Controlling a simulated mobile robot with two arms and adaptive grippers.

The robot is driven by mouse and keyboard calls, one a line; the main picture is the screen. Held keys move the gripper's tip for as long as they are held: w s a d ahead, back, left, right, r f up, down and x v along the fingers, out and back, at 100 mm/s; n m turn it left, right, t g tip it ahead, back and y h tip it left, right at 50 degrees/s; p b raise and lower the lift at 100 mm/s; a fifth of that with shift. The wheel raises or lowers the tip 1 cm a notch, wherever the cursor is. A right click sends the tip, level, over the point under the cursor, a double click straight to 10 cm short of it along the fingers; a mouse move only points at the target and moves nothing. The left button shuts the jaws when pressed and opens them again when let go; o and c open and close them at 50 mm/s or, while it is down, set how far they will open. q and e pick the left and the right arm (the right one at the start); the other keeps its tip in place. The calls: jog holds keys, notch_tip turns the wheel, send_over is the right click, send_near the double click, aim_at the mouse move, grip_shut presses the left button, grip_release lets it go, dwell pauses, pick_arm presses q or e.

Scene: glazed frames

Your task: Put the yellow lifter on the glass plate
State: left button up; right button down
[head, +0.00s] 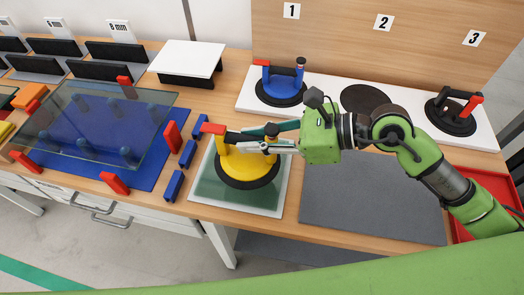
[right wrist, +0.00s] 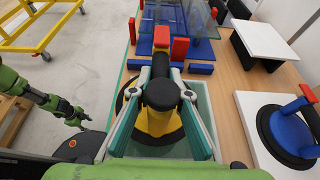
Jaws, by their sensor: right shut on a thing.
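The yellow lifter (head: 234,166) has a round black suction pad and a black handle with a red lever. Its pad is over a greenish glass plate (head: 237,204) on a white-edged base near the table's front; whether it touches the glass is hard to tell. My right gripper (head: 262,140) is shut on the lifter's handle from the right. In the right wrist view the fingers (right wrist: 161,105) straddle the black handle end of the yellow lifter (right wrist: 156,125). My left arm's end (right wrist: 74,116) shows small at the left of the right wrist view; its jaws are unclear.
A larger glass sheet (head: 105,118) lies over a blue mat (head: 150,170) with red and blue blocks around it. A blue lifter (head: 281,86) and a black-and-red lifter (head: 452,112) stand on the white board behind. A grey mat (head: 370,200) lies bare at right.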

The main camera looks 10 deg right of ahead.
aim_at(248, 139)
jog(key=w+f+b, duration=0.1)
jog(key=w+f, duration=0.1)
jog(key=w+a+f+b, duration=0.1)
jog(key=f, duration=0.1)
jog(key=shift+w+f, duration=0.25)
jog(key=shift+w, duration=0.1)
jog(key=shift+w+f+b, duration=0.3)
jog(key=shift+f+b, duration=0.2)
jog(key=shift+b, duration=0.05)
jog(key=shift+w+f+b, duration=0.15)
jog(key=shift+f+b, duration=0.7)
jog(key=shift+f, duration=0.7)
jog(key=shift+r, duration=0.1)
jog(key=shift+f, duration=0.25)
jog(key=c, duration=1.9)
grip_release()
jog(key=shift+f, duration=0.1)
